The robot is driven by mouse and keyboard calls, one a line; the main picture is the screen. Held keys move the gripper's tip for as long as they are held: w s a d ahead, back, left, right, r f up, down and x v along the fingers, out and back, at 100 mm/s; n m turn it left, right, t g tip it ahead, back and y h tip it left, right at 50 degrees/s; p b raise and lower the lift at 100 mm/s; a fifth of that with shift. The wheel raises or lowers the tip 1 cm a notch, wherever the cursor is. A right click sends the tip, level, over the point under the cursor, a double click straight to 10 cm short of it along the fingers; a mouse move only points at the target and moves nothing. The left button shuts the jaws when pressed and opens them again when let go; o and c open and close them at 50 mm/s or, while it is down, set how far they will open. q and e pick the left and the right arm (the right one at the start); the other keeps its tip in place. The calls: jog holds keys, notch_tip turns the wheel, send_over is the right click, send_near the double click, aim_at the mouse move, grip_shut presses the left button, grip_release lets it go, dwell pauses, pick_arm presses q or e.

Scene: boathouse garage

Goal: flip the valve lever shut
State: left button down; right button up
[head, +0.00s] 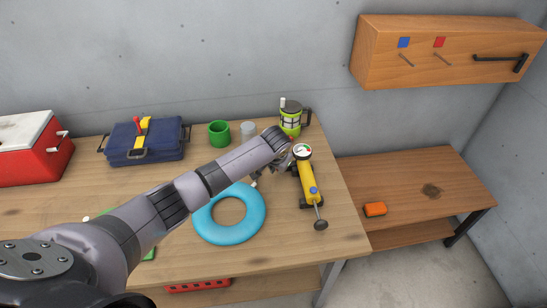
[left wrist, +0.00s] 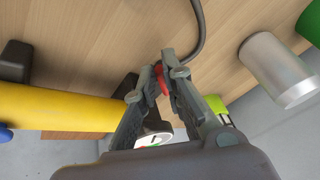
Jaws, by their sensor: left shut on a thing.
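A yellow pump (head: 307,179) with a round gauge (head: 302,151) lies on the workbench near its right edge. My left gripper (head: 289,158) reaches in beside the gauge end of the pump. In the left wrist view, its two fingers (left wrist: 162,76) are closed on a small red lever (left wrist: 162,80). The yellow pump body (left wrist: 60,107) lies to the left there, and part of the gauge (left wrist: 154,138) shows between the fingers. A dark hose (left wrist: 196,30) runs up from near the lever. The fingers hide part of the lever, so its angle is unclear. My right gripper is out of view.
A blue ring (head: 230,236) lies on the workbench (head: 335,240) under my left arm. A lantern (head: 291,118), grey can (head: 248,131), green cup (head: 219,133) and blue bag (head: 143,143) stand behind. A lower bench (head: 405,180) stands to the right.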

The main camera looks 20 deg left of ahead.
pick_arm(q)
jog(key=shift+d+r+n+y+p, duration=0.1)
jog(key=shift+d+n+y+p, duration=0.25)
jog(key=shift+d+n, duration=0.5)
jog(key=n, duration=0.1)
jog(key=n+y, duration=0.1)
jog(key=shift+w+d+n+g, duration=0.2)
jog(key=shift+d+n+g, duration=0.15)
jog(key=shift+d+g, duration=0.05)
jog(key=shift+w+d+n+g+y+b, duration=0.25)
jog(key=shift+n+b, duration=0.2)
jog(key=shift+n, duration=0.4)
jog(key=shift+w+d+n+g+y+b, duration=0.15)
jog(key=shift+d+n+g+b, duration=0.25)
jog(key=shift+n, duration=0.45)
jog(key=c, duration=1.7)
grip_release()
jog(key=shift+w, duration=0.1)
jog(key=shift+o, duration=0.2)
